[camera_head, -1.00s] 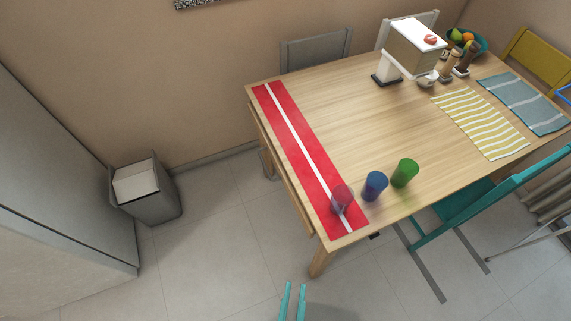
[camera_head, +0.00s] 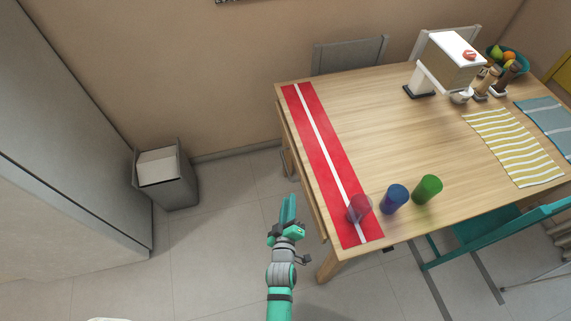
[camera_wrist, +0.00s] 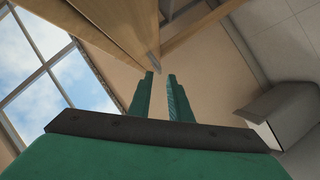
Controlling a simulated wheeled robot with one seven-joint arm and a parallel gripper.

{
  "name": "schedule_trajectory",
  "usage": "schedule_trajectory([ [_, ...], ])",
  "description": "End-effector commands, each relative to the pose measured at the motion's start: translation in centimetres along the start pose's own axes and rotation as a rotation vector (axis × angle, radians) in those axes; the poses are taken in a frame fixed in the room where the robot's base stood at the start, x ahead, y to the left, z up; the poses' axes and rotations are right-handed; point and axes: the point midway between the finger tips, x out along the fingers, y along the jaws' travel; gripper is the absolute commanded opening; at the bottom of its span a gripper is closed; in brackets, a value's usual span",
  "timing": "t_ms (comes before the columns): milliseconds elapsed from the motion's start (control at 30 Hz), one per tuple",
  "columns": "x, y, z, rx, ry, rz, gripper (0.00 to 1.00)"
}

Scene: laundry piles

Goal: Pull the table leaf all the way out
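The wooden table (camera_head: 400,130) stands at right, with a red, white-striped runner along its left end. The leaf (camera_head: 303,180) shows as a narrow wooden strip low along that left edge, mostly hidden under the tabletop. My gripper (camera_head: 288,200) is left of the table's near left corner, apart from the leaf in the head view. In the wrist view my gripper's two green fingers (camera_wrist: 161,76) are parted with nothing between them. Wooden boards of the table (camera_wrist: 120,25) show just beyond the fingertips; which board is the leaf I cannot tell.
Pink (camera_head: 359,209), blue (camera_head: 395,199) and green (camera_head: 428,189) cups stand near the table's front edge, the pink one on the runner. A grey bin (camera_head: 166,178) stands by the wall at left. Floor between bin and table is clear.

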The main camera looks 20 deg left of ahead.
Motion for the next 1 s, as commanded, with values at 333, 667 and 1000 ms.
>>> schedule_trajectory([
  [333, 6.5, 0.2, -2.5, -0.155, 0.019, -0.007, 0.18],
  [667, 10.3, -0.2, -3.2, -0.163, 0.028, -0.012, 0.18],
  [1000, 15.5, -0.2, -3.2, -0.163, 0.026, -0.012, 0.18],
])
